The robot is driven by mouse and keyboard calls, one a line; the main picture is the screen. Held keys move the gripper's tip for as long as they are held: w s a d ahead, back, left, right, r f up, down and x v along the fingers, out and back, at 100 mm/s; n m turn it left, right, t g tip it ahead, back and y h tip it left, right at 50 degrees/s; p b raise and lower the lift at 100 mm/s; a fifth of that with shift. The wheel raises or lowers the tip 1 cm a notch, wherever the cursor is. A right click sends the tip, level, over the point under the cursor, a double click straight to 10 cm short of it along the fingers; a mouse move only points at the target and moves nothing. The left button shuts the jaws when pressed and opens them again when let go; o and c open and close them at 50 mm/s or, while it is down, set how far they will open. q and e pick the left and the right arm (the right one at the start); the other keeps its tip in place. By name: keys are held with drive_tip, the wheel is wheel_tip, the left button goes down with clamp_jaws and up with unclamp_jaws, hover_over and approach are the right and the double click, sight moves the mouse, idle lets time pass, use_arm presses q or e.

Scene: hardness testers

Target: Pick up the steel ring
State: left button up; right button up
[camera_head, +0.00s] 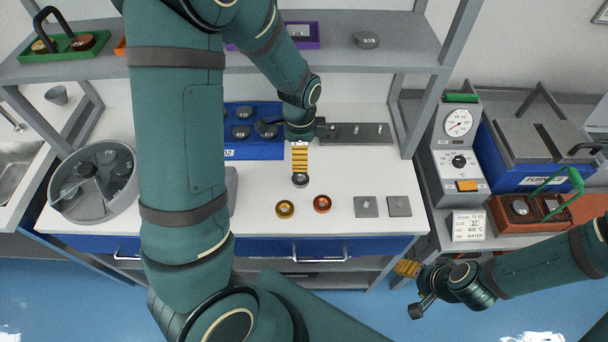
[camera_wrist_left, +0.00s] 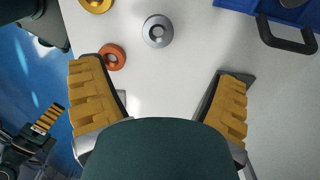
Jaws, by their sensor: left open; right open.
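The steel ring (camera_head: 300,180) lies flat on the white bench top, just in front of my left gripper (camera_head: 300,160) in the head view. In the left wrist view, the steel ring (camera_wrist_left: 148,37) is grey with a dark centre. It lies beyond and roughly between the two spread yellow fingers of my left gripper (camera_wrist_left: 163,75), which is open and empty. A brass ring (camera_head: 284,209) and an orange ring (camera_head: 322,203) lie nearby. My right gripper (camera_head: 406,268) is off the bench's front right corner; its fingers are small here.
A blue tray (camera_head: 240,151) with grey pieces stands behind the ring to the left. A grey pegged block (camera_head: 358,133) is behind right. Two grey plates (camera_head: 367,207) lie to the right. A round grey drum (camera_head: 93,180) is at the left. A shelf (camera_head: 345,52) runs above.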

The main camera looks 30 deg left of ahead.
use_arm(q)
hover_over(301, 177)
drive_tip(key=f, duration=0.3)
drive_tip(key=s+f+b, duration=0.1)
drive_tip(key=f, duration=0.1)
drive_tip(key=shift+d+f+b, duration=0.15)
drive_tip(key=shift+f+b, duration=0.5)
drive_tip(key=shift+f, duration=2.6)
drive_tip(key=shift+w, duration=0.1)
drive_tip(key=c, duration=1.4)
